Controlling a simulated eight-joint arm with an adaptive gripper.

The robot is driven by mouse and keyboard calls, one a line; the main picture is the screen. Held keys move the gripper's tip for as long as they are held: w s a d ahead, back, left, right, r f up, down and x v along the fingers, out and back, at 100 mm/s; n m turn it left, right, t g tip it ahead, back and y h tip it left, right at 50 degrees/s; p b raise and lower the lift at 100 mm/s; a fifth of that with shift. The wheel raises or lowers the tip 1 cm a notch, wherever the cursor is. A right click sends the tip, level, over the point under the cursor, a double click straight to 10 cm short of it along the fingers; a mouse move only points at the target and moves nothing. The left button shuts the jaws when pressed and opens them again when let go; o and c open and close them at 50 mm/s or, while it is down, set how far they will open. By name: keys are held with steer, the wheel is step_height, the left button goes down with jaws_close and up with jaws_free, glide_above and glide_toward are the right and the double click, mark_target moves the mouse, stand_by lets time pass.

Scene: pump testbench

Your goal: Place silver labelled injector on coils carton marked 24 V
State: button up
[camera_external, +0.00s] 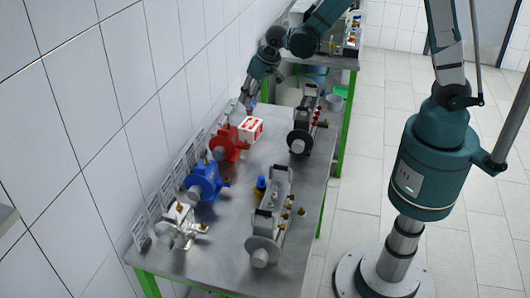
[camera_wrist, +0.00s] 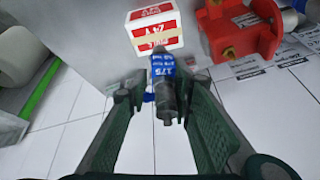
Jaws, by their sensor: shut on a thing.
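The coils carton, a white and red box (camera_external: 251,128) marked 24 V, sits on the grey metal bench near the wall; it also shows in the wrist view (camera_wrist: 154,31). My gripper (camera_wrist: 163,92) is shut on the injector (camera_wrist: 166,96), which has a dark grey metallic body and a blue label with white print. In the wrist view the injector's far end appears just below the carton; I cannot tell whether they touch. In the external view my gripper (camera_external: 248,99) is beyond the carton, near the wall, and the held injector is barely visible there.
Red (camera_external: 226,145), blue (camera_external: 205,183) and silver (camera_external: 179,226) pumps stand along the wall with label cards behind them. Two grey pump assemblies (camera_external: 302,130) (camera_external: 267,225) stand on the right. A second bench (camera_external: 345,62) stands farther back.

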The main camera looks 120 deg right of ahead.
stand_by(0.3)
steer(key=shift+f, duration=2.05)
steer(key=shift+f, duration=0.2)
steer(key=o, duration=1.1)
steer(key=shift+r, duration=0.35)
steer(key=shift+v, duration=5.85)
steer(key=shift+a, duration=0.1)
